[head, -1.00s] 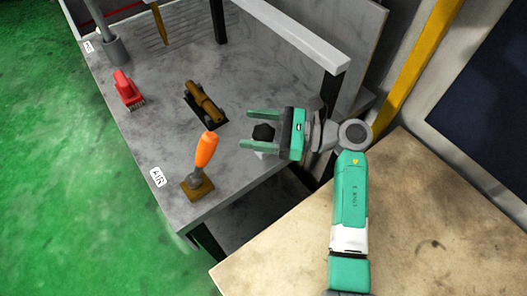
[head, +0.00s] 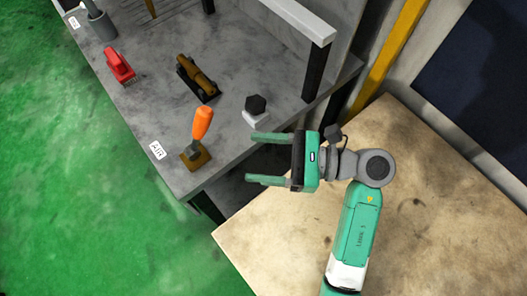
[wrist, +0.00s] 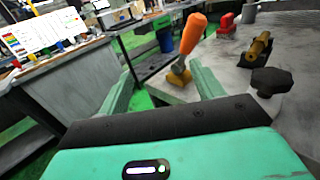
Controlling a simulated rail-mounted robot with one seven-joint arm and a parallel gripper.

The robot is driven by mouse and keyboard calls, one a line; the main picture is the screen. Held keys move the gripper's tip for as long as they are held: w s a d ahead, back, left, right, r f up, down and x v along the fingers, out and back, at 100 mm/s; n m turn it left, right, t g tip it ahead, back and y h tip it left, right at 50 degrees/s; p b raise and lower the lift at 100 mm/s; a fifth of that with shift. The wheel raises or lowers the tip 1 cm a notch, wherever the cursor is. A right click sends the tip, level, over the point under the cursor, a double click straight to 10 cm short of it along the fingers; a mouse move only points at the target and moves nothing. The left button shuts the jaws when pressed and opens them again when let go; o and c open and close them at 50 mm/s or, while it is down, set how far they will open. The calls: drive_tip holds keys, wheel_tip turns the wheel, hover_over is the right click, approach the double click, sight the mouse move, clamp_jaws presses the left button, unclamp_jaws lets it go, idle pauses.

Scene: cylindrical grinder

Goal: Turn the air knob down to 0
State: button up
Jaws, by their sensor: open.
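The AIR label (head: 157,150) lies on the grey table (head: 225,150) near its front left edge. Beside it an orange-handled lever (head: 203,123) stands upright on a small brown base. A black lobed knob (head: 255,104) sits on a white block to its right; which of the two is the air knob I cannot tell for certain. My gripper (head: 252,158) is open and empty, just below the black knob in the head view, fingers pointing left. In the wrist view the orange lever (wrist: 192,36) shows beyond the fingers, and the black knob (wrist: 271,81) is right of them.
A brass fitting (head: 200,78), a red brush-like tool (head: 119,66) and a grey cup (head: 101,25) stand farther back on the table. A white rail on a black post (head: 314,72) rises on the right. A beige surface (head: 290,230) lies below my arm.

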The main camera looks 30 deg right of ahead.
drive_tip(key=w+a+r+m+t+p, duration=0.2)
drive_tip(key=w+r+m+t+p, duration=0.5)
drive_tip(key=m, duration=0.5)
drive_tip(key=n+t+h+p, duration=0.1)
drive_tip(key=n+h+p, duration=1.35)
drive_tip(key=n, duration=1.95)
approach(259, 112)
drive_tip(key=w+h+b, duration=0.1)
drive_tip(key=w+h, duration=0.1)
drive_tip(key=w+a+h+b, duration=0.1)
drive_tip(key=w+b, duration=0.1)
drive_tip(key=shift+w+a+f+h+b, duration=0.2)
drive_tip(key=shift+w+f+h+b, duration=0.05)
drive_tip(key=shift+w+h+b, duration=0.1)
drive_tip(key=shift+n, duration=0.3)
drive_tip(key=w, duration=0.2)
drive_tip(key=w+d, duration=0.1)
drive_tip(key=w, duration=0.4)
drive_tip(key=shift+w+d+r, duration=0.1)
drive_tip(key=shift+w+d, duration=0.1)
drive_tip(key=shift+w, duration=0.2)
drive_tip(key=c, duration=1)
